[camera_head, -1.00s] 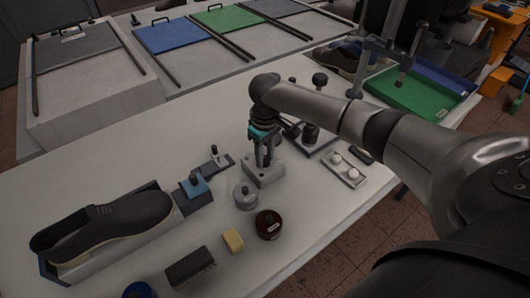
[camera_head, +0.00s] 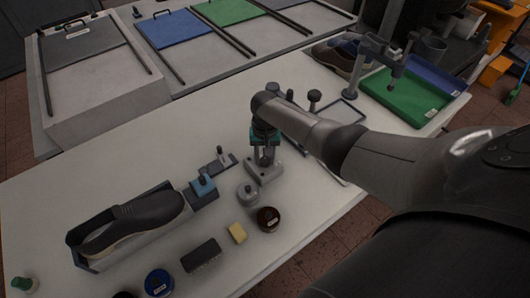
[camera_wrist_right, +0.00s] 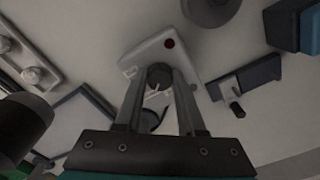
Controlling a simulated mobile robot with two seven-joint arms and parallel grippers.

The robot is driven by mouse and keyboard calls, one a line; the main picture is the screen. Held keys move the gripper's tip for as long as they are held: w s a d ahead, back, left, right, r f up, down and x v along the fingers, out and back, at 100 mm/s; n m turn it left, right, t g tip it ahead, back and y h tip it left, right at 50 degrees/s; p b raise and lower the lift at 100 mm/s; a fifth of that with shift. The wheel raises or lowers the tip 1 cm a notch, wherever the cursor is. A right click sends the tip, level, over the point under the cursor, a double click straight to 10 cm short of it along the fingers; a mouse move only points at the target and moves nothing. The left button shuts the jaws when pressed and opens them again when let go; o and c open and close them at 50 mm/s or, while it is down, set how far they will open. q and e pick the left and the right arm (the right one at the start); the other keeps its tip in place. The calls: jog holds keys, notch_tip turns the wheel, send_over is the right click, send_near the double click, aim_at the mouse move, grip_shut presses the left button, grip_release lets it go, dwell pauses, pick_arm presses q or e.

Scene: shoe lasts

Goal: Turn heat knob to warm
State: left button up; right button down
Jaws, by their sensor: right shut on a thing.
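The heat knob (camera_wrist_right: 159,77) is a dark round knob on a small light-grey box (camera_wrist_right: 160,50) with a red dot, seen in the right wrist view. In the head view the box (camera_head: 266,174) stands on the white table, and my gripper hides most of the knob. My right gripper (camera_head: 264,158) points down over the box. In the right wrist view its two fingers (camera_wrist_right: 160,84) are shut on the knob, one on each side. Pale marks show on the box beside the knob, too small to read. My left gripper is not in view.
A dark shoe (camera_head: 130,224) sits on a holder at the left. A green tray (camera_head: 405,97) stands back right. The table's left back is clear.

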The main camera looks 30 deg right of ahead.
aim_at(265, 160)
jog(key=shift+m+p, duration=0.3)
jog(key=shift+m, duration=0.3)
jog(key=shift+w+m, duration=0.1)
jog(key=shift+m, duration=0.2)
jog(key=c, duration=0.5)
grip_release()
jog(key=shift+r+p, duration=0.45)
jog(key=shift+r, duration=0.15)
notch_tip(265, 160, up, 14)
jog(key=p, duration=0.3)
